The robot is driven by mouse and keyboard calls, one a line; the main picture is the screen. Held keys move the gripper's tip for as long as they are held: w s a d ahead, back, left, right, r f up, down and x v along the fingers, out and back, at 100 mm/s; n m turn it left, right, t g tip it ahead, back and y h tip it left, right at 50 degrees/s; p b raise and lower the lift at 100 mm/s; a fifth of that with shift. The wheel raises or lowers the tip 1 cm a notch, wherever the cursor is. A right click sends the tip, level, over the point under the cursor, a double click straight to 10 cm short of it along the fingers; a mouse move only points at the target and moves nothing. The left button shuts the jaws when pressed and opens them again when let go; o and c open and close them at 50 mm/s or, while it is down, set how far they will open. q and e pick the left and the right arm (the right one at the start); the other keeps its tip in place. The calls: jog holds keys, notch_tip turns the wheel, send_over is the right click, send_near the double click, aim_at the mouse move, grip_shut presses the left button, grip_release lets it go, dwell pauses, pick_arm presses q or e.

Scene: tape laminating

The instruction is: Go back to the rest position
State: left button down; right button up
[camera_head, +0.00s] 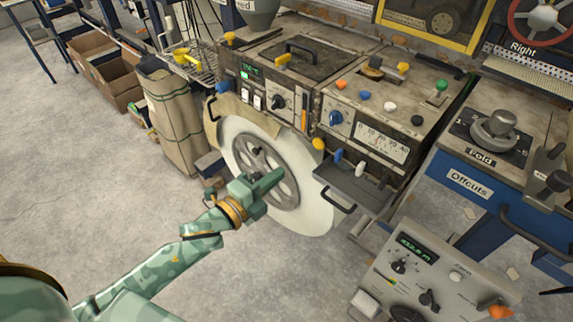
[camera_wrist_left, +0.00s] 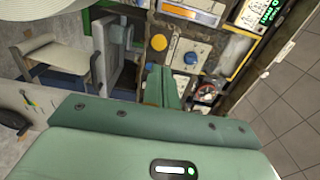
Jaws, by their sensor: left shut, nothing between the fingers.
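My left arm reaches in from the lower left of the head view. Its green camouflage gripper (camera_head: 268,183) is in front of the large white roll with a grey spoked hub (camera_head: 310,215). The gripper is shut and holds nothing. Whether it touches the hub cannot be told. In the left wrist view, the green fingers (camera_wrist_left: 162,86) are together, pointing away from the camera toward a panel with knobs. My right gripper is not in view.
A worn control machine (camera_head: 345,85) with knobs and levers stands behind the roll. A blue offcuts bench (camera_head: 470,185) is at right. A grey console (camera_head: 440,270) stands at lower right. Cardboard boxes (camera_head: 110,75) are at upper left. Concrete floor (camera_head: 90,190) is clear at left.

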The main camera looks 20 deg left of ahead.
pick_arm(q)
jog(key=shift+s+a, duration=0.15)
jog(key=shift+s, duration=0.3)
